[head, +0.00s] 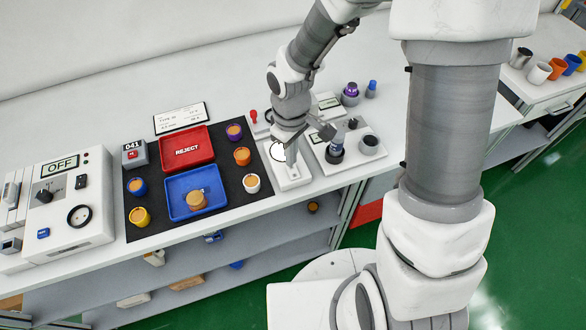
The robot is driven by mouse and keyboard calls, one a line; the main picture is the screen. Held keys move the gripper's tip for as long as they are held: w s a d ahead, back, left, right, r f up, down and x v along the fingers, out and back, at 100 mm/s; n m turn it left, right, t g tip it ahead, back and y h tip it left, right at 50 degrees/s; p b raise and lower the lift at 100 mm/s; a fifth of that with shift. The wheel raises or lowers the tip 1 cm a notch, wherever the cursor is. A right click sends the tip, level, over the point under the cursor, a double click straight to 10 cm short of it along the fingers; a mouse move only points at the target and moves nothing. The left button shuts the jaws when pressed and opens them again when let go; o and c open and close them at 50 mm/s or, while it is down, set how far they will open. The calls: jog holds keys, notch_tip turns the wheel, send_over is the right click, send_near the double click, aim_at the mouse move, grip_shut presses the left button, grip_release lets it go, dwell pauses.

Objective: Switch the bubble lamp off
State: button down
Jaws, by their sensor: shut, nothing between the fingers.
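My gripper (291,158) points down over a narrow white device (293,180) with a round white dial (278,151), right of the dark mat. Its fingers look closed, with nothing seen between them; I cannot tell whether they touch the device. No part is labelled as the bubble lamp. My wrist hides part of the units behind.
A white panel (75,228) reading OFF, with a black knob, stands at the left. A red REJECT tray (207,158) and blue tray (218,205) lie on the dark mat among several small pots. A purple-topped item (351,91) stands behind the units.

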jog(key=shift+f+b, duration=0.7)
jog(key=shift+f, duration=0.2)
jog(key=shift+r, duration=0.1)
notch_tip(320, 180, up, 7)
jog(key=p, duration=0.6)
dwell(0.4)
dwell(0.4)
jog(key=s+d+r+m+t, duration=0.1)
jog(key=d+r+m, duration=0.15)
jog(key=r, duration=0.45)
jog(key=s+d+r+m+t, duration=0.2)
jog(key=d+r, duration=0.2)
jog(key=r, duration=0.3)
jog(key=s+d+r+m+t, duration=0.2)
jog(key=s+d+r+m, duration=0.2)
jog(key=s+r, duration=0.5)
jog(key=shift+s+r+m+t, duration=0.2)
jog(key=shift+r+m+t, duration=0.1)
jog(key=shift+r+m, duration=0.1)
